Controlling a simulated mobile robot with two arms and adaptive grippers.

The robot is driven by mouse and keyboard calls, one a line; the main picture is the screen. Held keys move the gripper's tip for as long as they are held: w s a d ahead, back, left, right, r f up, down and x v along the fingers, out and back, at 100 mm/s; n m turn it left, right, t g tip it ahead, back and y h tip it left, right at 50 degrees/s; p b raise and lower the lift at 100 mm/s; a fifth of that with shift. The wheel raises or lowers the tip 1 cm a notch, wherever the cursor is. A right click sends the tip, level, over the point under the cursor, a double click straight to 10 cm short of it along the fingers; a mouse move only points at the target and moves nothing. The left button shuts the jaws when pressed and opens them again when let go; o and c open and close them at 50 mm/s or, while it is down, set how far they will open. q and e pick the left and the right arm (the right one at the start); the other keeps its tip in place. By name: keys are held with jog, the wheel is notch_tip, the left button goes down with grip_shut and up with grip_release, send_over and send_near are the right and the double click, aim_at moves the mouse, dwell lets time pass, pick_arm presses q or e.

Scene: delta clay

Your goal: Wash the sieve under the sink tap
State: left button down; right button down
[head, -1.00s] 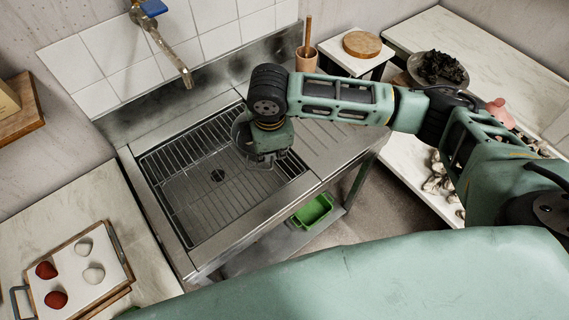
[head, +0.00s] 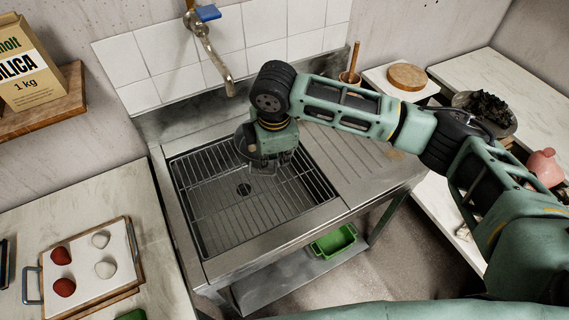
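My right gripper (head: 264,167) points down over the sink (head: 215,222), above its wire rack. A dark round mesh shape, which looks like the sieve (head: 242,143), shows at the gripper's left side and travels with it. The gripper appears shut on it; the fingertips and grip point are partly hidden by the wrist. The tap (head: 212,52) comes from the tiled wall, its spout ending above and behind the sieve, a little to its left. It has a blue handle (head: 207,13). No water shows. My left gripper is out of view.
A ribbed drainboard (head: 362,165) lies right of the basin. A wooden board with red and white lumps (head: 85,270) is on the left counter. A green tub (head: 334,241) sits on the lower shelf. A pot (head: 350,79) with a stick stands behind the drainboard.

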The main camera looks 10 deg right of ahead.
aim_at(244, 155)
jog(key=shift+w+a+f+b, duration=0.25)
jog(key=shift+a+b, duration=0.1)
jog(key=shift+a, duration=0.1)
jog(key=shift+w+a+f+b, duration=0.1)
jog(key=shift+w+a+b, duration=0.1)
jog(key=shift+a+b, duration=0.15)
jog(key=a, duration=0.1)
jog(key=w+a, duration=0.1)
jog(key=a, duration=0.1)
jog(key=shift+w+f+b, duration=0.1)
jog(key=shift+w+b, duration=0.15)
jog(key=shift+b, duration=0.15)
jog(key=shift+w+a+f, duration=0.15)
jog(key=shift+w+a, duration=0.15)
jog(key=shift+a, duration=0.3)
jog(key=shift+w+a+f, duration=0.15)
jog(key=shift+w+a, duration=0.1)
jog(key=shift+a, duration=0.3)
